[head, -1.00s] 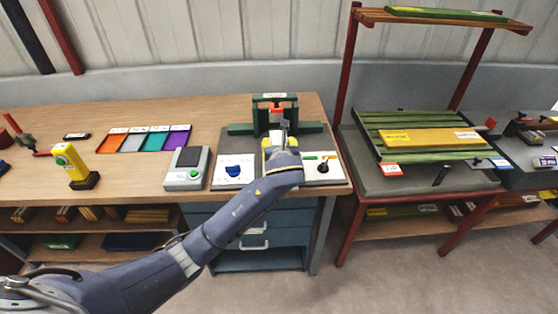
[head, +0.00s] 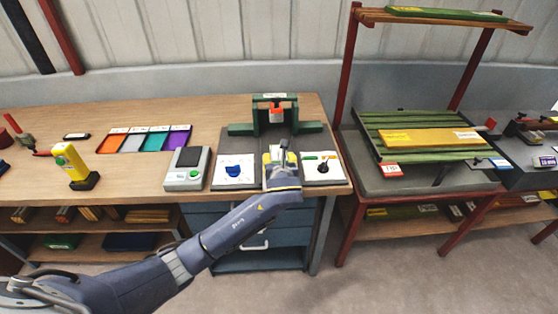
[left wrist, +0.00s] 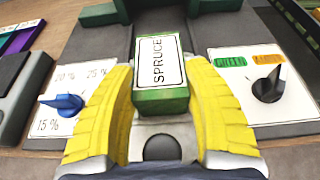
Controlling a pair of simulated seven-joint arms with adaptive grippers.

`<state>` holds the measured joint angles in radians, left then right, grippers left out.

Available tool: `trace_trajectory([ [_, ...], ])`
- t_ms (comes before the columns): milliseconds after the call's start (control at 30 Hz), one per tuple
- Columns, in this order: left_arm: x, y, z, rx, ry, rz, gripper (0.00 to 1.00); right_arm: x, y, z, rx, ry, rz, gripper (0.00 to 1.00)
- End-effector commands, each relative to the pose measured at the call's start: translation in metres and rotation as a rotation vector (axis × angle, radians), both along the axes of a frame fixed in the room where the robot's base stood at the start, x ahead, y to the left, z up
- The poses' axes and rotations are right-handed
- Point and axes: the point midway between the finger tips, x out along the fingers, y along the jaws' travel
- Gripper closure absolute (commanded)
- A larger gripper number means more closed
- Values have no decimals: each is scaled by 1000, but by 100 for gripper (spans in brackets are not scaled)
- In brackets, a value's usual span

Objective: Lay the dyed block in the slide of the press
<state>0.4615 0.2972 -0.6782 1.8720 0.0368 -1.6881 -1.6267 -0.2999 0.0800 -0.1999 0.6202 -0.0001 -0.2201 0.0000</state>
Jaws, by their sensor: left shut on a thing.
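The dyed block (left wrist: 162,102) is green, with a white label reading SPRUCE on top, and shows clearly in the left wrist view. My left gripper (head: 279,156) has its yellow fingers shut on either side of it. The block points toward the press (head: 260,115), a green frame with an orange-red part, at the back of the bench. My gripper is in front of the press, above a dark grey plate between two white dial panels. The arm and fingers hide much of the slide, and I cannot tell whether the block touches it. My right gripper is not in view.
A panel with a blue dial (left wrist: 62,104) lies left of my gripper, and one with a black dial (left wrist: 268,86) lies right. A grey box with a green button (head: 182,170), coloured trays (head: 146,140) and a yellow device (head: 72,163) stand further left.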

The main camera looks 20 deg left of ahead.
Motion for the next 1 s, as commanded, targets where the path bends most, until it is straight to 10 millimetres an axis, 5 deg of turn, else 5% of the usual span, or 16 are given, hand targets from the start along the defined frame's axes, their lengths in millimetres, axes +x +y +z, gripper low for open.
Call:
trace_trajectory([
  [167,0,0,-2,0,0,0,84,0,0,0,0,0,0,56],
  [200,0,0,-3,0,0,0,44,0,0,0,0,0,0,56],
  [367,0,0,-2,0,0,0,26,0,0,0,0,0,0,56],
  [700,-1,-1,1,0,0,-1,26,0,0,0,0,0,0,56],
  [1000,-39,-15,17,-4,0,-2,26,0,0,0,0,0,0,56],
])
